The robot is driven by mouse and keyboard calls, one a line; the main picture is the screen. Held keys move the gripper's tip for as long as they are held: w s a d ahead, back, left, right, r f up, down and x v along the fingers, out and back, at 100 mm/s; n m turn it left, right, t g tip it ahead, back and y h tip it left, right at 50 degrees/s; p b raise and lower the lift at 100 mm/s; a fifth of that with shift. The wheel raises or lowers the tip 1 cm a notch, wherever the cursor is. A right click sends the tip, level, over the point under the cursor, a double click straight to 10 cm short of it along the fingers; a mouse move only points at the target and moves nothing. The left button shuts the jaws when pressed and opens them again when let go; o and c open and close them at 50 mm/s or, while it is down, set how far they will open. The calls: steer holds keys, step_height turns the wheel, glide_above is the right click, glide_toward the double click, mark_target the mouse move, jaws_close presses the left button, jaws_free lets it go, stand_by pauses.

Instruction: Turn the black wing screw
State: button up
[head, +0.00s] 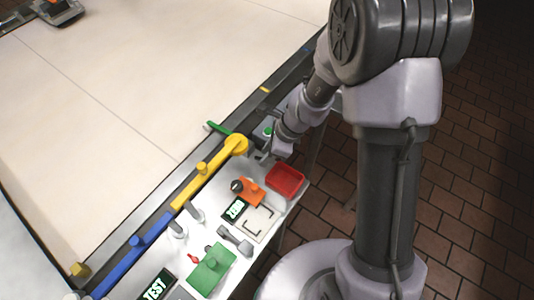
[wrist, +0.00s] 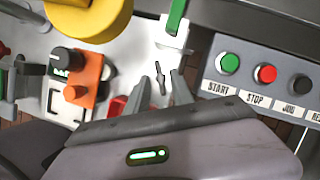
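A slim dark piece (wrist: 160,76), which looks like the black wing screw seen nearly edge-on, stands on the light panel in the wrist view. My gripper (wrist: 162,90) is open, with one grey finger on each side of this piece and slightly short of it. The fingers appear apart from it, and nothing is held. In the head view my gripper (head: 266,156) is low over the far right end of the panel, beside the round yellow end piece. The wing screw cannot be made out there behind the gripper.
A yellow arm (head: 205,175) runs along the panel's left side. An orange block (head: 251,192), a black knob (wrist: 67,57) and a red tray (head: 286,181) lie near my gripper. A green handle (wrist: 176,15) and a button box (wrist: 245,84) flank the fingers' far and right sides.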

jaws_close()
steer(key=shift+r+n+p, duration=0.2)
steer(key=shift+n+p, duration=0.3)
steer(key=shift+n, duration=0.1)
steer(key=shift+w+r+n+g+p, duration=0.15)
steer(key=shift+n+g+p, duration=0.45)
steer(key=shift+n, duration=0.3)
steer(key=shift+f+n+g, duration=0.3)
steer(key=shift+f+n, duration=0.05)
steer(key=shift+n, duration=0.45)
steer(key=shift+o, duration=0.7)
jaws_free()
steer(key=p+v, duration=0.5)
steer(key=v, duration=1.2)
steer(key=shift+r, duration=0.25)
